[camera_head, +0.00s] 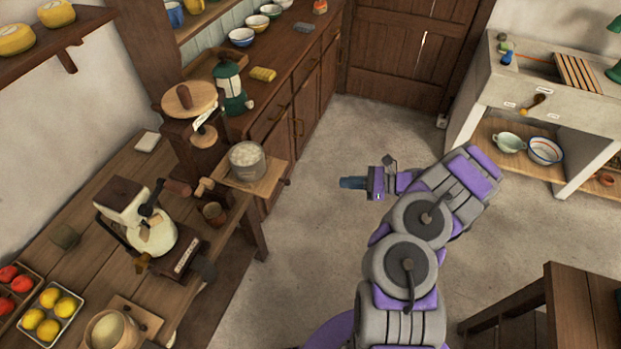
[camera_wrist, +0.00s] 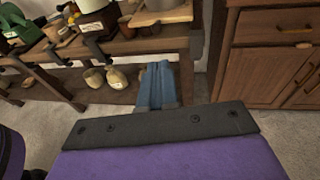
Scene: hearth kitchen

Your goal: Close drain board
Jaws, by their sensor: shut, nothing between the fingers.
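A slatted wooden board (camera_head: 577,72) lies on top of the pale stone sink (camera_head: 545,95) at the upper right of the head view; it looks like the drain board. It lies close to flat, and I cannot tell its exact tilt. My gripper (camera_head: 346,183) is shut and empty, over open floor in the middle of the head view, well left of the sink and apart from it. Its blue fingers (camera_wrist: 157,82) are together in the wrist view, pointing toward the workbench. The slatted board does not show in the wrist view.
A wooden workbench (camera_head: 85,205) with a grinder (camera_head: 150,222) stands at left; a pot (camera_head: 247,160) sits on a board jutting from it. A dark table (camera_head: 580,310) is at lower right. Bowls (camera_head: 545,150) stand below the sink. The middle floor is clear.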

